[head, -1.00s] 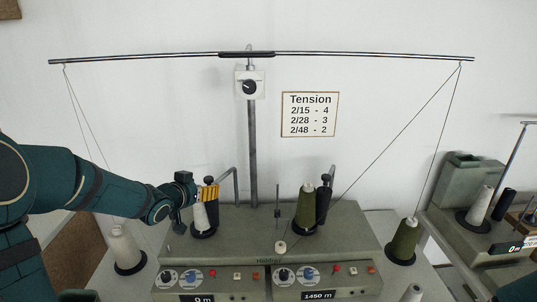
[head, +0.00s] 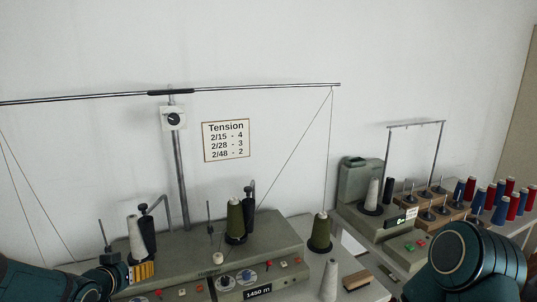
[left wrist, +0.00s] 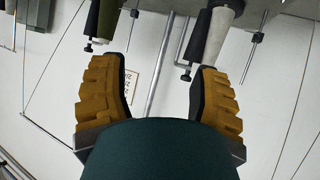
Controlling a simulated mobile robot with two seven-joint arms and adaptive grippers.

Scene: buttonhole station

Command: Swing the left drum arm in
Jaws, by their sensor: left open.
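The left drum, a black roller (head: 148,235) on a bent grey arm (head: 159,203), stands just right of the white cone (head: 134,236); I cannot tell whether they touch. My left gripper (head: 142,271) has yellow ribbed pads and is in front of and below the cone, apart from it. In the left wrist view the open, empty fingers (left wrist: 160,72) point toward the machine, which appears upside down. There the white cone (left wrist: 220,32) and the black drum (left wrist: 198,38) are near the right finger. My right gripper is not seen.
The right station has an olive cone (head: 236,220) and black drum (head: 249,205). Another olive cone (head: 320,233) and a white cone (head: 329,280) stand to its right. Further right are a second machine (head: 362,180) and several red and blue cones. A rod (head: 180,175) rises behind.

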